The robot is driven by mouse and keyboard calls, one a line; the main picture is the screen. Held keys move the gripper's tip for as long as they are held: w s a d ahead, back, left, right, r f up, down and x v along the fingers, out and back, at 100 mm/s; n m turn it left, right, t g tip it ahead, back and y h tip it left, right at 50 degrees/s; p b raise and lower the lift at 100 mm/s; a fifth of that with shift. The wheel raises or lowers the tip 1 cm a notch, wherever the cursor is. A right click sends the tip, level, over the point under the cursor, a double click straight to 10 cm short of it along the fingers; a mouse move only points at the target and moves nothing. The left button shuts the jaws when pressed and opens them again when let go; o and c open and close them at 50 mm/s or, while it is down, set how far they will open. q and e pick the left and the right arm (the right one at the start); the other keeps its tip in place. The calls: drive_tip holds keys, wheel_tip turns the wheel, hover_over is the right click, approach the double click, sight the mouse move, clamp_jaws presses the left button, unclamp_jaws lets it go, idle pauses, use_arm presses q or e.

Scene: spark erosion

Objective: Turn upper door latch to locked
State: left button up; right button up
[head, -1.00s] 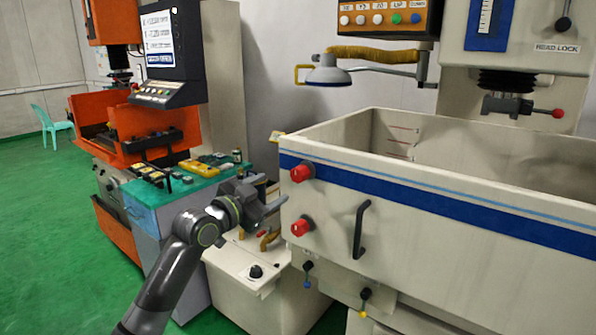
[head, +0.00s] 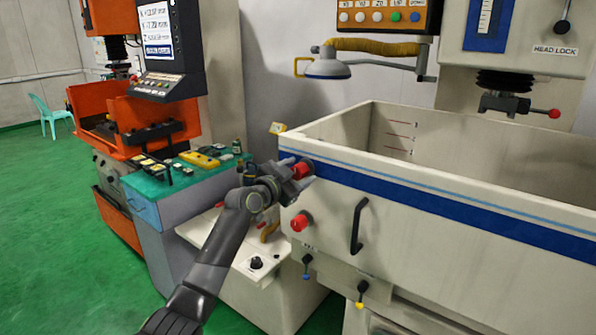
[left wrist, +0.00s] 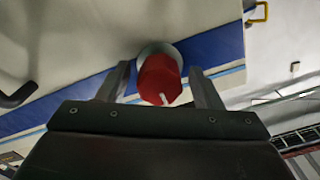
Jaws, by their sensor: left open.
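The upper door latch (head: 303,169) is a red knob on the front left end of the tank, on the blue stripe. It also shows in the left wrist view (left wrist: 160,80), with a pale mark on its face and a light round base behind. My left gripper (head: 300,173) is at this latch. In the left wrist view its two open fingers (left wrist: 160,88) stand on either side of the red knob, with gaps visible. The lower red latch (head: 300,221) sits below on the same tank wall. My right gripper is not in view.
A black door handle (head: 358,226) stands out from the tank (head: 450,215) right of the latches. A teal-topped bench (head: 180,178) with small items is to the left. Small blue and yellow valves (head: 361,292) hang below the tank.

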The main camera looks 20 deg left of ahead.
use_arm(q)
drive_tip(key=shift+c, duration=0.3)
drive_tip(key=c, duration=0.9)
